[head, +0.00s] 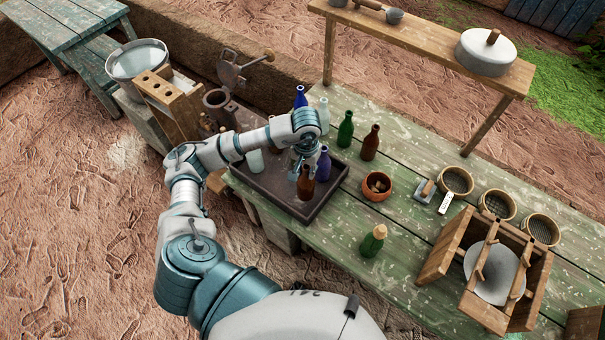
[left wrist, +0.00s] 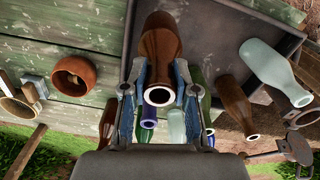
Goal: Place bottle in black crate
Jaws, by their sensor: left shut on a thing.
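The black crate is a shallow dark tray (head: 272,193) on the green table; its floor also shows in the left wrist view (left wrist: 208,22). My left gripper (head: 307,157) is shut on a brown bottle (head: 306,184), which also shows between the fingers in the left wrist view (left wrist: 159,45). The bottle is upright over the crate; I cannot tell whether its base touches the floor. Another brown bottle (left wrist: 236,104) and a pale bottle (left wrist: 270,70) are in the crate. A purple-blue bottle (head: 323,163) stands close beside the gripper. My right gripper is out of view.
Blue (head: 300,98), green (head: 345,130) and brown (head: 370,143) bottles stand behind the crate. Sieves (head: 456,181) and a wooden frame (head: 490,265) occupy the right side.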

